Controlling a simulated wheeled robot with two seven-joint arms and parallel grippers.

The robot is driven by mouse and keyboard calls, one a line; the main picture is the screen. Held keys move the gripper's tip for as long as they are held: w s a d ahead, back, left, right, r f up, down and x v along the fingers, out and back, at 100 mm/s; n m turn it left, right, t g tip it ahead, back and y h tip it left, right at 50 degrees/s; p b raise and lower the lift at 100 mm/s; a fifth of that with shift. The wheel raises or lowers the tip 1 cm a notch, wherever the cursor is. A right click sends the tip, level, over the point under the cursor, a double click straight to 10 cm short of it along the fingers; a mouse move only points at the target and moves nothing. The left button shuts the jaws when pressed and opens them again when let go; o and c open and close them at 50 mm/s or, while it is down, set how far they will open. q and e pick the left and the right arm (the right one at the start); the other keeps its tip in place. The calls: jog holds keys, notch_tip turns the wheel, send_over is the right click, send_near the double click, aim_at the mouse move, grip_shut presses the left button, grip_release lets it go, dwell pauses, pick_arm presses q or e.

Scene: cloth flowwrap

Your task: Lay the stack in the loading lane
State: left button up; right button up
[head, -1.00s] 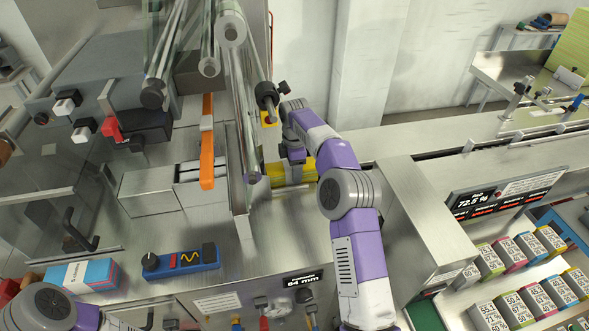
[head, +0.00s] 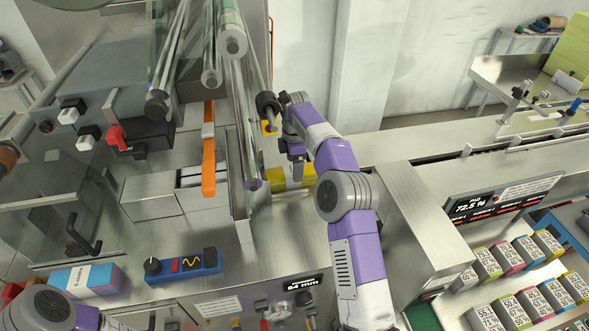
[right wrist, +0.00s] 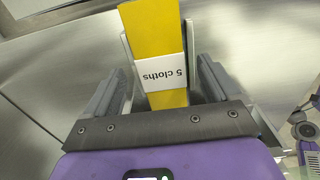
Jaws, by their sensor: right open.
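A yellow cloth stack (head: 280,181) lies flat on the steel deck beside the long rail, just below my right gripper (head: 296,174). In the right wrist view the stack (right wrist: 150,25) carries a white band reading "5 cloths". Thin upright plates stand close along both its sides. My right gripper (right wrist: 160,88) is open, its grey fingers apart on either side of the stack and clear of it.
A blue and pink banded stack (head: 85,281) lies at the left front, beside a blue control box (head: 183,264). Rollers (head: 232,42) and an orange bar (head: 209,165) stand left of the yellow stack. A steel housing (head: 425,225) stands to the right.

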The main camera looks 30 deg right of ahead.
notch_tip(320, 180, up, 8)
jog(key=p, duration=0.3)
jog(key=shift+p, duration=0.4)
